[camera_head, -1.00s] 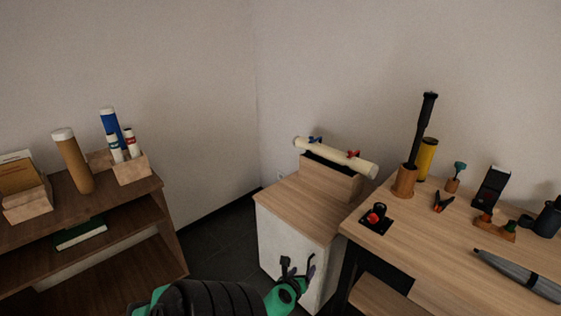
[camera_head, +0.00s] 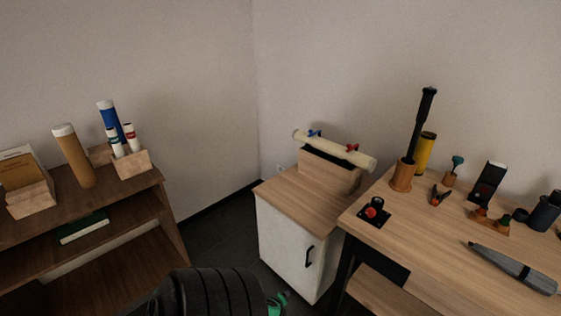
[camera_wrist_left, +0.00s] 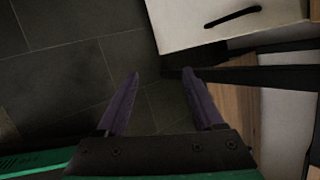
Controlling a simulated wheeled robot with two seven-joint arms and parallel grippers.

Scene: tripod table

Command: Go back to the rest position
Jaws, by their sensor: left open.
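My left gripper (camera_wrist_left: 160,103) shows in the left wrist view with its two purple fingers apart and nothing between them, above the dark tiled floor. In the head view my left arm is at the bottom centre, and only a small green part near the wrist shows beside it; the fingers are not visible there. The white cabinet (camera_head: 287,248) with a wooden top stands just beyond the arm. It also shows in the left wrist view (camera_wrist_left: 215,20), ahead of the fingers and apart from them. My right gripper is in neither view.
A wooden table (camera_head: 430,240) at the right holds a black tripod (camera_head: 419,125) in a wooden cup, a grey tool (camera_head: 510,266) and small items. A cream tube (camera_head: 335,151) lies on a holder on the cabinet. A brown shelf (camera_head: 140,216) stands left. Floor between is clear.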

